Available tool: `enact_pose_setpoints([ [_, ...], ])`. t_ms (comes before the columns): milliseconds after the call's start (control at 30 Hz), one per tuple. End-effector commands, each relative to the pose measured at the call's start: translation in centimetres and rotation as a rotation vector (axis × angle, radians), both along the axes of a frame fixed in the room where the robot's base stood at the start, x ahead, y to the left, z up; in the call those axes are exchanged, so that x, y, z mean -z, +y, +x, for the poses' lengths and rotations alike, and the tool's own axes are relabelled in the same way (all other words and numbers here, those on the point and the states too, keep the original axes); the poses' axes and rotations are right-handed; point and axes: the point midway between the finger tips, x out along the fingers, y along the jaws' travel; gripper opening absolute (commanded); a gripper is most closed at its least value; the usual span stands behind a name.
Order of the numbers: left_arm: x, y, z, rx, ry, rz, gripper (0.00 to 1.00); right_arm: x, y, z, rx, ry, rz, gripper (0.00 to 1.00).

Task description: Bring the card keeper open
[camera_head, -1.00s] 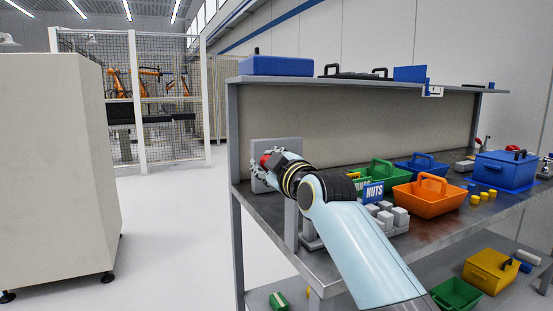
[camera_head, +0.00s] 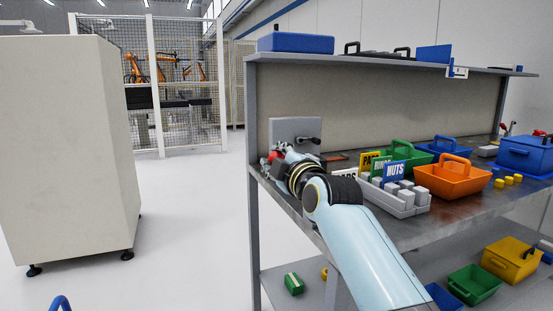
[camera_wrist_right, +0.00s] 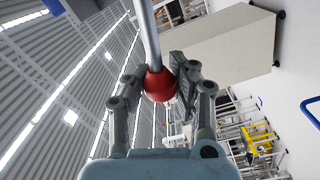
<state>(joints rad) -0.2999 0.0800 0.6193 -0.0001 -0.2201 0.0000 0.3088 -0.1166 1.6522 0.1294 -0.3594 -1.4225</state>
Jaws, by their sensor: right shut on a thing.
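My right gripper (camera_head: 274,158) is at the left end of the workbench, in front of an upright grey plate (camera_head: 290,127). In the right wrist view its fingers (camera_wrist_right: 158,88) are closed around a red ball knob (camera_wrist_right: 160,84) on the end of a pale rod (camera_wrist_right: 148,35). A black handle (camera_head: 308,140) stands out from the grey plate. Label cards, one reading NUTS (camera_head: 394,171), stand in a grey holder (camera_head: 402,204) right of my forearm. I cannot tell for sure which part is the card keeper. My left gripper is out of view.
An orange basket (camera_head: 452,180), a green basket (camera_head: 403,157) and a blue box (camera_head: 527,152) stand on the bench (camera_head: 440,232). A large pale cabinet (camera_head: 68,150) stands at the left. The floor between cabinet and bench is clear.

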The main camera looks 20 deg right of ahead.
Motion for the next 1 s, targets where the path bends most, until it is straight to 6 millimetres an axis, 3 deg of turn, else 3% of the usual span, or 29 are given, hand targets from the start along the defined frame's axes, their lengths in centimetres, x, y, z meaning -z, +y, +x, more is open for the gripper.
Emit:
enact_pose_setpoints([
  [33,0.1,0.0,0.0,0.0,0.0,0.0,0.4,0.9,0.2,-0.2,-0.003,0.019,0.007,0.0],
  [300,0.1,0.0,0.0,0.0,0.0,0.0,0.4,1.1,0.2,-0.2,-0.005,0.023,0.008,0.0],
  [333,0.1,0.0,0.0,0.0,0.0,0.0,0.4,1.1,0.2,-0.2,-0.005,0.023,0.008,0.23],
  [567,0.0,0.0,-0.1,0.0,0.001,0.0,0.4,0.9,0.2,-0.1,-0.003,0.019,0.006,0.53],
  [867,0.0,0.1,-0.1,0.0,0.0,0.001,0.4,0.5,0.1,-0.3,-0.002,0.011,0.003,0.53],
  [1000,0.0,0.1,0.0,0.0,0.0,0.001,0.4,0.6,0.0,-1.9,-0.002,0.013,0.004,0.53],
])
